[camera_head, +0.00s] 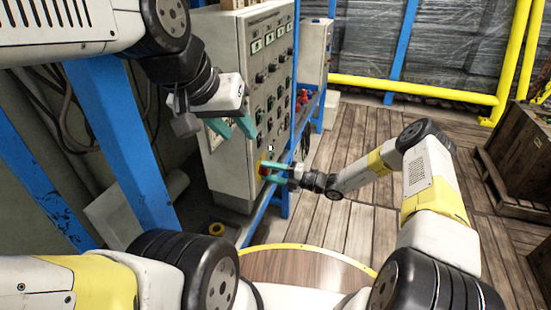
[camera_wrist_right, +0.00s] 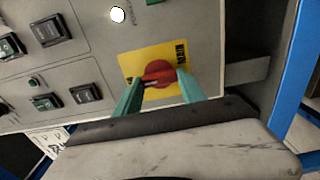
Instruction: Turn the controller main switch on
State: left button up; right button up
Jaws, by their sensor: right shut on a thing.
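The controller (camera_head: 225,90) is a tall light-grey cabinet left of centre in the head view, its front panel full of switches and buttons. Its main switch (camera_wrist_right: 158,76) is a red rotary knob on a yellow plate (camera_wrist_right: 130,62), low on the panel. In the head view the red and yellow of the main switch (camera_head: 264,170) show at the panel's lower corner. My right gripper (camera_wrist_right: 158,88) is shut on the red knob, with a green finger on each side. My left gripper (camera_head: 232,130) is in front of the cabinet, higher up, its green fingers apart and empty.
Several black switches (camera_wrist_right: 50,30) sit beside the yellow plate. A blue frame (camera_head: 120,140) stands at the left, and a smaller grey box (camera_head: 315,50) stands behind the cabinet. Yellow rails (camera_head: 420,86) and a wooden crate (camera_head: 520,140) are at the right. The plank floor between is clear.

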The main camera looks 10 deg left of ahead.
jog(key=shift+w, duration=0.1)
dwell(0.4)
jog(key=o, duration=1.4)
jog(key=shift+c, duration=0.2)
jog(key=shift+d, duration=0.15)
jog(key=s+d, duration=0.1)
jog(key=d, duration=0.6)
jog(key=shift+s+d, duration=0.25)
jog(key=shift+s, duration=0.05)
